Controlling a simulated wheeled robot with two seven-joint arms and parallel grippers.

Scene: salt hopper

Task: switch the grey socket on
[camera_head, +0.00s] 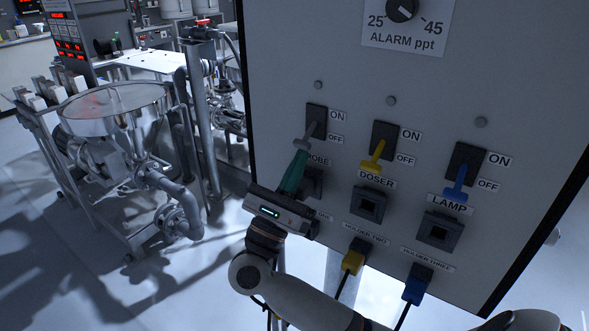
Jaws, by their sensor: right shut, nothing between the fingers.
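The grey switch lever (302,144) sits on a black plate (317,118) at the upper left of the row, with ON and OFF labels to its right. The lever slants down toward the OFF side, like the yellow and blue ones. My right gripper (301,156) is shut and empty, its teal fingers pointing up with the tips right below the lever's end. I cannot tell whether they touch it. The fingers partly cover the PROBE label and the socket (314,183) below. My left gripper is out of view.
To the right are the yellow DOSER lever (375,160) and the blue LAMP lever (456,189), with sockets beneath. A yellow plug (352,262) and a blue plug (414,290) sit in lower holders. A metal hopper (115,108) stands left of the panel (540,120).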

